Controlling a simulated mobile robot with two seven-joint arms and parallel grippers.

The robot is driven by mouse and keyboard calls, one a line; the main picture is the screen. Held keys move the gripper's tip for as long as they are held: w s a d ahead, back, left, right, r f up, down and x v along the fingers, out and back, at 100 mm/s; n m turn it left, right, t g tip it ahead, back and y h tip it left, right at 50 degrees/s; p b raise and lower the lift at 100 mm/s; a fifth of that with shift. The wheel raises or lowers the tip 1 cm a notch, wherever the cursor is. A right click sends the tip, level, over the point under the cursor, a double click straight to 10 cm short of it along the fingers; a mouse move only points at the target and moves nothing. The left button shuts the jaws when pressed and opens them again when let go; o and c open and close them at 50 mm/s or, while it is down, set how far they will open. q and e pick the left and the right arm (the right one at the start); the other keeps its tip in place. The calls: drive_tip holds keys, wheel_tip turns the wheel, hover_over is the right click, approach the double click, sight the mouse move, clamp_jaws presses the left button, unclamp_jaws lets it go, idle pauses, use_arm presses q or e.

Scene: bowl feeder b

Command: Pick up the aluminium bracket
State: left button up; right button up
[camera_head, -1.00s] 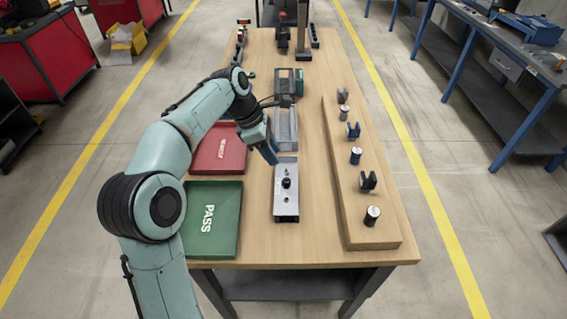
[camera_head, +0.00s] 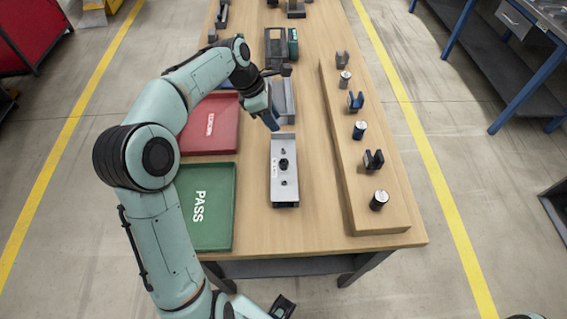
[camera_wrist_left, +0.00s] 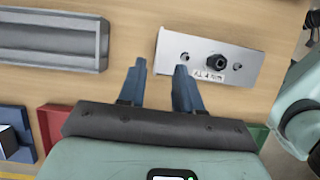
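The aluminium bracket appears to be the silver plate (camera_head: 283,192) with a black knob and holes, lying on the wooden table. In the left wrist view this bracket (camera_wrist_left: 226,58) shows at upper right, with a label starting "AL". My left gripper (camera_head: 271,121) is above the table, just beyond the bracket's far end. In the left wrist view its two blue fingers (camera_wrist_left: 160,66) are spread with nothing between them. The right fingertip shows close to the bracket's left end; I cannot tell whether they touch.
A grey channel-shaped tray (camera_head: 284,98) lies beyond the bracket. A red tray (camera_head: 208,140) and a green PASS tray (camera_head: 207,228) lie to the left. A raised wooden board (camera_head: 366,205) with several small parts runs along the right. Bare table lies between bracket and board.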

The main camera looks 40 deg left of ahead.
sight(286, 141)
use_arm(q)
drive_tip(key=x, duration=0.6)
drive_tip(key=shift+w+f+b, duration=0.15)
drive_tip(key=shift+f+b, duration=0.05)
drive_tip(key=shift+b, duration=0.1)
drive_tip(key=shift+c, duration=0.3)
clamp_jaws()
